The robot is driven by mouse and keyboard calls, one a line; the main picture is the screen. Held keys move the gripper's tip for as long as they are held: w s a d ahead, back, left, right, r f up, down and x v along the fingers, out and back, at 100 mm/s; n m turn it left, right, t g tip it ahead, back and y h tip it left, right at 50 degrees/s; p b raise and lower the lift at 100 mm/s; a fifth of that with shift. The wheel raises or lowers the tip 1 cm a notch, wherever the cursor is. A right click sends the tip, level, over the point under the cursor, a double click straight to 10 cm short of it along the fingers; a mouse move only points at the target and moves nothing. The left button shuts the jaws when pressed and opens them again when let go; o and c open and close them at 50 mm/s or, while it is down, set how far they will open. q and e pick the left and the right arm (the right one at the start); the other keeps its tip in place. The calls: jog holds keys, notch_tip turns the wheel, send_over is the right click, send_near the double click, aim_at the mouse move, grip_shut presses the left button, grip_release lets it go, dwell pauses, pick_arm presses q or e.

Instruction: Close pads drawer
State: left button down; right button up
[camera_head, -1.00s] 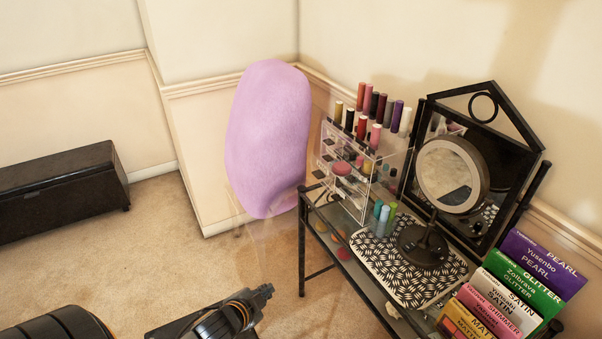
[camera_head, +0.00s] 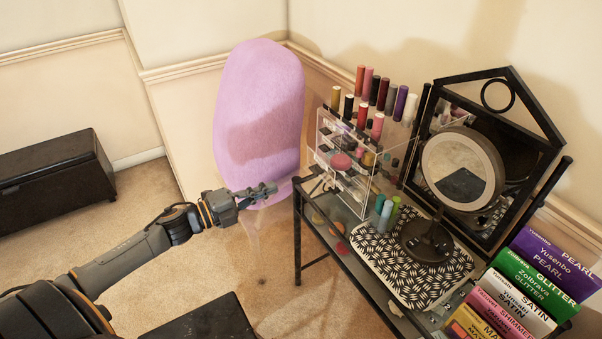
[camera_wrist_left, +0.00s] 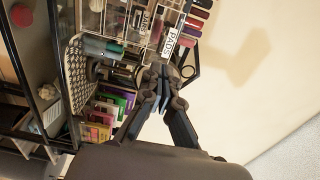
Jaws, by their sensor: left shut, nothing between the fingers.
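A clear acrylic makeup organizer (camera_head: 345,165) with small drawers stands on the back left of the vanity table (camera_head: 300,235). In the left wrist view, a white label reading PADS (camera_wrist_left: 171,42) is on one drawer front of it. How far that drawer stands out is hard to tell. My left gripper (camera_head: 272,189) is shut and empty, in front of the pink chair and just left of the organizer, apart from it. In the left wrist view its fingertips (camera_wrist_left: 160,88) lie below the PADS label in the picture. My right gripper is in neither view.
A pink rounded chair (camera_head: 260,90) stands against the wall, left of the table. Lipsticks (camera_head: 381,95) stand on the organizer. A round mirror (camera_head: 462,170) and colored boxes (camera_head: 540,275) are farther right. A black bench (camera_head: 55,180) is far left.

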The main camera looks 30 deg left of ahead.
pick_arm(q)
jog(key=p, duration=0.2)
send_near(341, 158)
jog(key=v, duration=0.4)
jog(key=shift+x, duration=0.75)
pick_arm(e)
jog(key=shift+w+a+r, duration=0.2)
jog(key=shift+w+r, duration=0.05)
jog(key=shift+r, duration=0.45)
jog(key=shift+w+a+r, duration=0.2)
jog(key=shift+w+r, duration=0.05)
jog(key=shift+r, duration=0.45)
pick_arm(q)
jog(key=shift+f, duration=0.15)
jog(key=b+x, duration=0.3)
jog(key=x, duration=0.9)
jog(key=shift+w+d+b, duration=0.15)
jog(key=shift+w+b, duration=0.05)
jog(key=shift+b, duration=0.15)
jog(key=shift+r, duration=0.25)
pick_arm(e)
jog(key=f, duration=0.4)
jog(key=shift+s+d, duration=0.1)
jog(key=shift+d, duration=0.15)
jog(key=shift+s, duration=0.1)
